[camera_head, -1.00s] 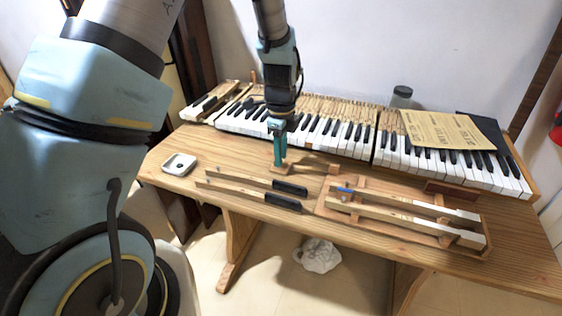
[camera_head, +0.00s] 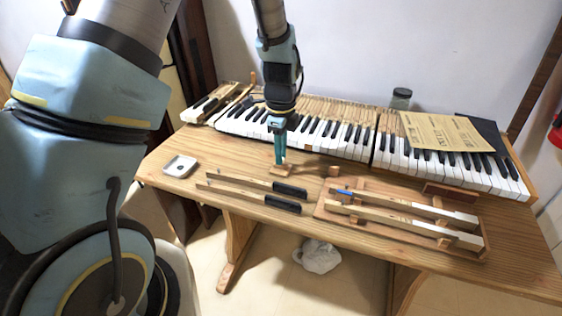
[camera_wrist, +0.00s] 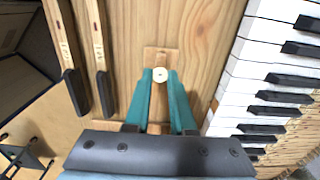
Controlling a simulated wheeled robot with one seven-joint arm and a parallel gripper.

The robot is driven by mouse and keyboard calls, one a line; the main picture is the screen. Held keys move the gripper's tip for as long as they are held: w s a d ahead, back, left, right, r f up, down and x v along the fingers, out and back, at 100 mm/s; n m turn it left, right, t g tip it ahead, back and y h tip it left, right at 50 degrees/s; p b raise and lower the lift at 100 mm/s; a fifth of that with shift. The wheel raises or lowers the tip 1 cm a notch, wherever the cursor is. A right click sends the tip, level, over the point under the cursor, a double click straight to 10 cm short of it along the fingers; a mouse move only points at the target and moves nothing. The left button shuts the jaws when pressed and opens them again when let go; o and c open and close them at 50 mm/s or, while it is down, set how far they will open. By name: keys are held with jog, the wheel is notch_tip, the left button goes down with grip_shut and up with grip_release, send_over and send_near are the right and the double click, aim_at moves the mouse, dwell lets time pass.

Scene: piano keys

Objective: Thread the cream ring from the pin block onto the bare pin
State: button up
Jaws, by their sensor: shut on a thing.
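The cream ring (camera_wrist: 160,73) shows in the wrist view as a pale disc with a small dark centre, between my fingertips. It sits over the small wooden pin block (camera_wrist: 160,52), which lies on the table and also shows in the head view (camera_head: 281,171). My gripper (camera_wrist: 161,77) has two teal fingers pointing down at the block and is shut on the ring. In the head view my gripper (camera_head: 281,162) hides the ring. I cannot tell whether the ring is clear of the block's pin. I cannot make out the bare pin.
The wooden key frame (camera_head: 322,208) holds two long keys, with a small blue item (camera_head: 342,191) at its left. Two loose keys (camera_head: 250,191) lie left of it. A wooden knob (camera_head: 333,171) stands right of the block. The keyboard (camera_head: 340,135) is behind; a white dish (camera_head: 180,166) is left.

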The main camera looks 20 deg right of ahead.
jog(key=shift+r+p, duration=0.65)
jog(key=shift+r, duration=0.3)
notch_tip(320, 180, up, 6)
jog(key=p, duration=0.4)
